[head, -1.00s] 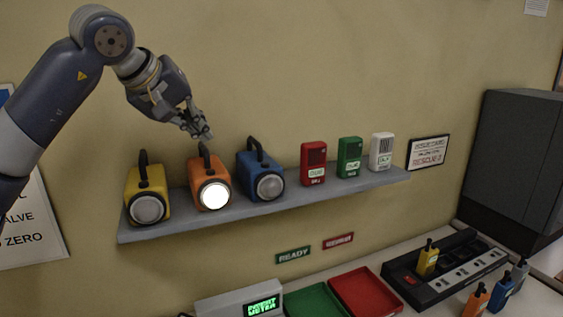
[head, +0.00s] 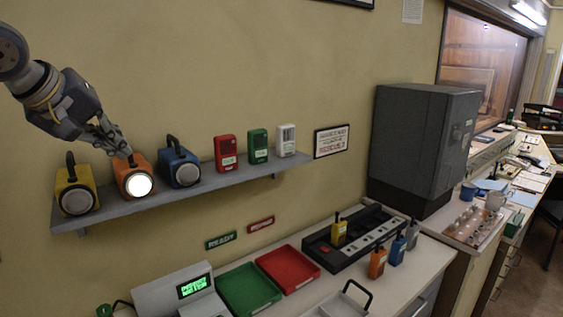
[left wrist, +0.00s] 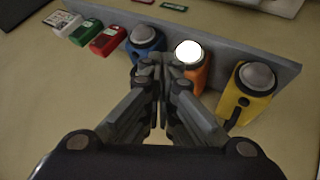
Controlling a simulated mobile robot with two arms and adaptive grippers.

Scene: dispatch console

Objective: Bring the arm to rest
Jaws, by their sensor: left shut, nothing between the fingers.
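My left gripper (head: 122,148) is shut and empty, at the upper left of the head view. In that view it overlaps the top of the orange lantern (head: 134,184), whose lamp is lit white; I cannot tell whether they touch. In the left wrist view the shut fingers (left wrist: 160,66) point between the blue lantern (left wrist: 146,38) and the orange lantern (left wrist: 196,78). The yellow lantern (head: 76,182) and the blue lantern (head: 184,170) stand on either side of the orange one, with their lamps dark. My right gripper is not in view.
The lanterns share a grey wall shelf (head: 120,208) with red, green and white boxes (head: 257,146). Below are a meter (head: 180,292), a green tray (head: 248,290), a red tray (head: 288,268) and a black charger bank (head: 350,240) with several radios. A grey cabinet (head: 415,140) stands right.

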